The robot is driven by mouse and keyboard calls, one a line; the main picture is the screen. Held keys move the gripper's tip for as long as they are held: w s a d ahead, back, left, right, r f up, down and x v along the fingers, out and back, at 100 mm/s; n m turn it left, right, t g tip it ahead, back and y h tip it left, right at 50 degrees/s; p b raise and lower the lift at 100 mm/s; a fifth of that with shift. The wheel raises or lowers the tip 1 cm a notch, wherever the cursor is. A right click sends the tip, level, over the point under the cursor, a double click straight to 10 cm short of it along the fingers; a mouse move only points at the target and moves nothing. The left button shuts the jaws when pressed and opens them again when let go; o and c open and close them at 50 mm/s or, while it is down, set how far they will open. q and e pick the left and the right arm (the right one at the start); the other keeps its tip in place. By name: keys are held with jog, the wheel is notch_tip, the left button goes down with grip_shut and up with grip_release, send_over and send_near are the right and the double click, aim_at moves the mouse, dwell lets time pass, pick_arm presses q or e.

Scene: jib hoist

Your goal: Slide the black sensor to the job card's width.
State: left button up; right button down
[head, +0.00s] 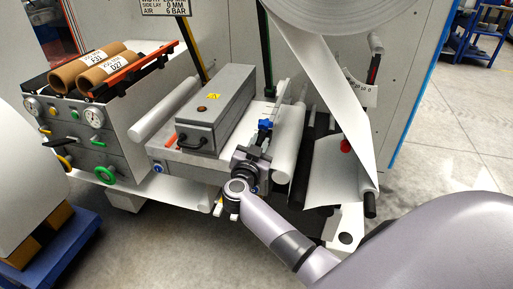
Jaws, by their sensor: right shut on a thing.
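My right gripper (262,141) reaches in from the lower right to the rail at the machine's front. It is shut on a dark part there, which seems to be the black sensor; the hand hides most of it, so its outline is unclear. A blue knob (265,125) shows just beyond the fingers. A pale scale strip (268,111) runs along the rail behind the knob, its marks too small to read. The job card (165,6) hangs at the top; its width line is cut by the picture's edge. My left gripper is not in view.
A grey box with a black handle (215,108) stands left of the rail. A white roller (289,143) lies close on the right, with a white web (335,95) beyond. Cardboard cores (82,72) rest above gauges at left. Open floor (440,135) lies at right.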

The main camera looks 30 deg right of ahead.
aim_at(269, 120)
jog(key=b+x, duration=0.1)
jog(key=x, duration=1)
jog(key=shift+d, duration=0.15)
jog(key=shift+w+d+b, duration=0.4)
jog(key=shift+w+d, duration=0.05)
jog(key=shift+r, duration=0.1)
jog(key=c, duration=1)
grip_release()
jog(key=shift+a, duration=0.1)
